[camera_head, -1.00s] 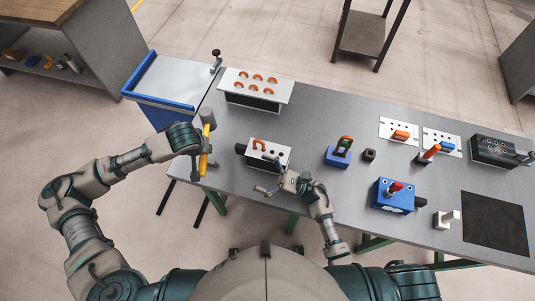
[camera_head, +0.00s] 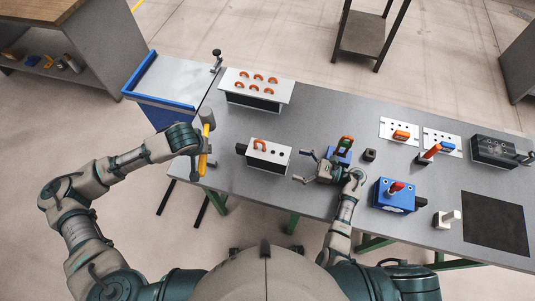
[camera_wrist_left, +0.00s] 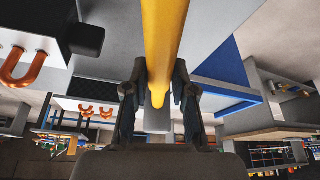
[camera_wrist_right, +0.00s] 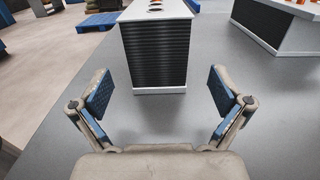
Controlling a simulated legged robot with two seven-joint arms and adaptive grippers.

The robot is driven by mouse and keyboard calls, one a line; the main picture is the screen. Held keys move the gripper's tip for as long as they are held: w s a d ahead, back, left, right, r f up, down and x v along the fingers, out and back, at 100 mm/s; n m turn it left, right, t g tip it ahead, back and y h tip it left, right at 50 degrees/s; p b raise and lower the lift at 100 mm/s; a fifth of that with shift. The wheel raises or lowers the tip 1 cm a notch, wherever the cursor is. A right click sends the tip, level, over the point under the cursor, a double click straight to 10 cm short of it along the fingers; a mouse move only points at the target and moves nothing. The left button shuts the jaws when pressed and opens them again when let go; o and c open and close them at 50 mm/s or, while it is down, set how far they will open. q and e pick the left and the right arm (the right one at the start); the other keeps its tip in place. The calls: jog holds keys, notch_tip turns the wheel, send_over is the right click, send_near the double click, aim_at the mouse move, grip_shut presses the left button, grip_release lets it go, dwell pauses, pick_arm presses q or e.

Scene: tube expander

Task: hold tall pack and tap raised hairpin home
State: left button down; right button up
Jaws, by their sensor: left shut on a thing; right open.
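The tall pack (camera_head: 272,158) has a white top with dark holes and one orange raised hairpin (camera_head: 259,144) at its left end. In the right wrist view the pack (camera_wrist_right: 158,55) shows dark finned sides and stands ahead between my fingers, apart from them. My right gripper (camera_head: 300,167) is open and empty, to the right of the pack. My left gripper (camera_head: 202,155) is shut on the yellow handle of a mallet (camera_head: 205,142), left of the pack. The handle also fills the middle of the left wrist view (camera_wrist_left: 163,45), with the hairpin (camera_wrist_left: 22,68) at the left.
A wider pack (camera_head: 255,85) with several orange hairpins stands behind. A blue block (camera_head: 338,156) is close to my right gripper. Another blue block (camera_head: 394,197) and white plates (camera_head: 400,130) lie further right. A blue-edged tray (camera_head: 172,80) stands at the left.

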aim_at(276, 159)
jog(key=x, duration=0.7)
jog(key=shift+s+a+r, duration=0.1)
jog(key=shift+s+a, duration=0.05)
jog(key=shift+a, duration=0.1)
jog(key=shift+w+a, duration=0.25)
jog(key=shift+a, duration=0.05)
jog(key=shift+a, duration=0.4)
jog(key=c, duration=0.7)
jog(key=shift+d, duration=0.3)
jog(key=shift+c, duration=0.2)
jog(key=shift+a, duration=0.15)
jog(key=shift+o, duration=1.4)
jog(key=shift+c, duration=1.4)
